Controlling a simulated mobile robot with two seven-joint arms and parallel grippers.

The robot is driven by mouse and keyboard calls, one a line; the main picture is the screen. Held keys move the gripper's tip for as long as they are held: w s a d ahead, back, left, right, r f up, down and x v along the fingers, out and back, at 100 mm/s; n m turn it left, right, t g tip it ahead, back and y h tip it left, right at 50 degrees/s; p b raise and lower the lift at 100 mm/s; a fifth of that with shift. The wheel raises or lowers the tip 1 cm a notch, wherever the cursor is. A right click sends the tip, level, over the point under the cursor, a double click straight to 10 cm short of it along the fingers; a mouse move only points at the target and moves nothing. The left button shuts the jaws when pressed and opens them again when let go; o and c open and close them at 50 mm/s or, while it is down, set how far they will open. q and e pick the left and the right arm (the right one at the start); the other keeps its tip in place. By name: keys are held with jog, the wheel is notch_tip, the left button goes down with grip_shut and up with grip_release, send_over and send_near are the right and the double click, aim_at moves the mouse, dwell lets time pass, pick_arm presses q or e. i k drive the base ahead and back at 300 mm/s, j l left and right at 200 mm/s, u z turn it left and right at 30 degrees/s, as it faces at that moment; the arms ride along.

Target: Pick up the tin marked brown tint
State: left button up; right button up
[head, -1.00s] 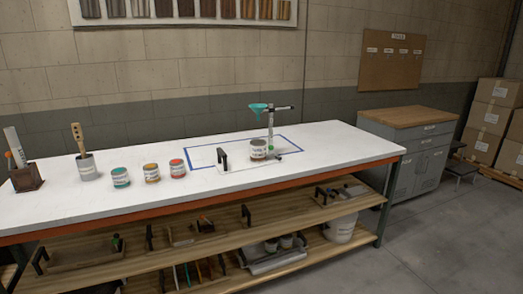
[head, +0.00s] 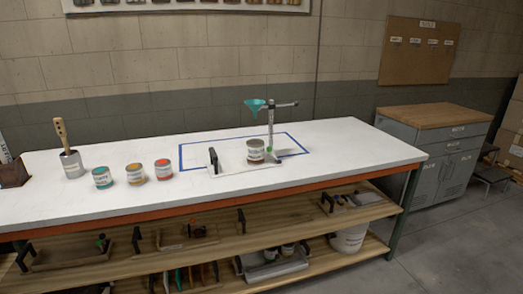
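Several small labelled tins stand upright on the white workbench (head: 330,165): a teal one (head: 102,178), a yellow-orange one (head: 135,174) and a red one (head: 163,169) in a row at the left. A tin with a brownish band (head: 256,151) stands further right, beneath a teal funnel on a stand. The labels are too small to read, so I cannot tell which is marked brown tint. Neither of my grippers is in view.
The funnel stand (head: 271,130) rises beside the brownish tin, within a blue outline on the bench. A can holding a brush (head: 72,164) stands at the left. Shelves below hold trays and a white bucket (head: 349,238). A grey cabinet (head: 440,150) stands right; the floor at lower right is clear.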

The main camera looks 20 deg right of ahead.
aim_at(255, 148)
jog(key=i+l, duration=0.15)
jog(key=l, duration=0.3)
jog(key=i+l, duration=0.15)
jog(key=l, duration=0.3)
jog(key=i+l, duration=0.15)
jog(key=l, duration=0.3)
jog(key=i+l+u, duration=0.1)
jog(key=l, duration=0.35)
jog(key=i+l, duration=0.2)
jog(key=l, duration=0.25)
jog(key=i+l, duration=0.15)
jog(key=l, duration=0.3)
jog(key=i+l, duration=0.15)
jog(key=l, duration=0.3)
jog(key=i+l+u, duration=0.1)
jog(key=l, duration=0.35)
